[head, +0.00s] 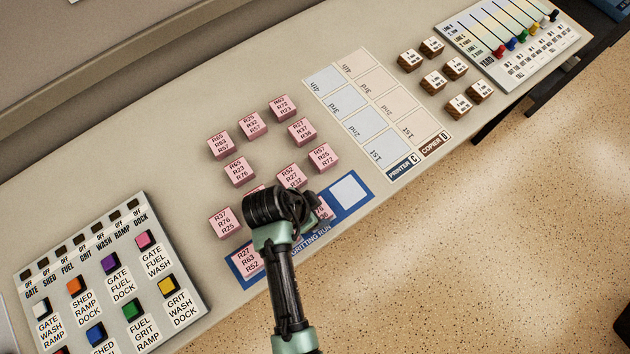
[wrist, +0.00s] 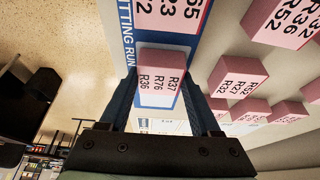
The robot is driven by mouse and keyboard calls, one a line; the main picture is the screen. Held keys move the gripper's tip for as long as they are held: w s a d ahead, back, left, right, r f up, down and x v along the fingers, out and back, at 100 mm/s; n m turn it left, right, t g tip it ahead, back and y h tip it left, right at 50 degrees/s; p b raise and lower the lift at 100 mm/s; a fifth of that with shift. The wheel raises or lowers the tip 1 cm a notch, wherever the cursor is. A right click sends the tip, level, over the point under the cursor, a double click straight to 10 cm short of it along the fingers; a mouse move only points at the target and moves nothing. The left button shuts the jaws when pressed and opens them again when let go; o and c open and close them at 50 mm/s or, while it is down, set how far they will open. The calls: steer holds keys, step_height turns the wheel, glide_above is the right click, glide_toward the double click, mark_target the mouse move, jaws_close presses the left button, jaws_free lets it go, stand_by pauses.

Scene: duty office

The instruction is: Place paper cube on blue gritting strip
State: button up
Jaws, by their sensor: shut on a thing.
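My gripper (head: 306,213) is over the middle of the blue gritting strip (head: 337,210). In the wrist view my gripper (wrist: 160,98) is shut on a pink paper cube (wrist: 160,78) lettered R37, R76, R36, with a finger on each side. The held cube is mostly hidden by my arm in the head view. It is over or on the strip; I cannot tell whether it touches. Another pink cube (head: 247,261) sits at the strip's left end. The white square (head: 349,190) at the right end is bare.
Several loose pink cubes (head: 253,125) stand close behind the strip. A button panel (head: 180,268) lies left, a pale printer and copier grid (head: 335,79) right. Brown cubes (head: 434,83) and a slider board (head: 480,20) are farther right. The desk's front edge is close.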

steer(key=shift+f, duration=0.2)
steer(key=o, duration=1.4)
steer(key=shift+r, duration=0.2)
steer(key=v, duration=1.2)
steer(key=w+a+r+n+t+y, duration=0.25)
steer(key=w+r+t, duration=0.45)
steer(key=w+r, duration=0.8)
steer(key=w+d+r+n+t, duration=0.1)
steer(key=w+r+n+t, duration=0.15)
steer(key=r, duration=0.65)
steer(key=w+d+r+n+t, duration=0.1)
steer(key=r+t, duration=0.3)
steer(key=r, duration=0.5)
steer(key=s+d+r+n+t, duration=0.1)
steer(key=s+r+t, duration=0.2)
steer(key=r, duration=0.7)
steer(key=s+d+r+n+t, duration=0.1)
steer(key=s+r+t, duration=0.3)
steer(key=r, duration=0.6)
steer(key=s+d+r+n+t+y, duration=0.1)
steer(key=s+r+t, duration=0.3)
steer(key=r, duration=0.7)
steer(key=shift+s+d+n, duration=0.45)
steer(key=shift+d+n, duration=0.15)
steer(key=shift+n, duration=0.3)
